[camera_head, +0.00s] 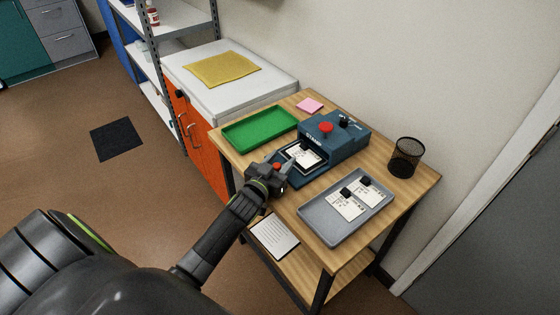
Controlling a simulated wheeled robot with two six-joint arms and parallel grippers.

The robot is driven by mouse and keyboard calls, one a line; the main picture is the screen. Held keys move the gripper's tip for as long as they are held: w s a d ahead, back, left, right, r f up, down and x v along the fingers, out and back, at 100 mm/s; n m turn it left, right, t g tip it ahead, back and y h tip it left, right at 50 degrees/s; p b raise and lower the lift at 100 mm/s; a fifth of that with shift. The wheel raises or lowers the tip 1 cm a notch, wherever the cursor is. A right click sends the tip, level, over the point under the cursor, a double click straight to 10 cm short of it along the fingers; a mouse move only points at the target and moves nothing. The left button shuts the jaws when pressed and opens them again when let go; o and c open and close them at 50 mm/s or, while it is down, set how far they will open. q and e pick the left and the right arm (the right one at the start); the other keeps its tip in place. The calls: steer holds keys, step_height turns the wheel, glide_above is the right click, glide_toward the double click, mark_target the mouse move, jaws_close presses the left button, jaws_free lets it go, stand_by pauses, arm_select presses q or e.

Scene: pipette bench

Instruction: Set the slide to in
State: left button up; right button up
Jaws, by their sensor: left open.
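A blue machine (345,140) with a red button and a black knob stands on the wooden table. Its slide (318,172) sticks out from the machine's front side, toward the table's near edge. A white printed card (304,155) with a small black piece lies on the slide. My left gripper (284,172) is open at the outer end of the slide, very close to it. I cannot tell whether the fingers touch the slide. The gripper partly hides the slide's outer end. My right gripper is not in view.
A green tray (231,138) lies left of the machine, with pink notes (310,105) behind. A grey tray (317,208) with two cards and black pieces lies at the right front. A black mesh cup (405,157) stands right. An orange cabinet (197,141) adjoins the table.

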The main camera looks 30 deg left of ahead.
arm_select(q)
steer(key=s, duration=1.7)
steer(key=shift+s, duration=0.2)
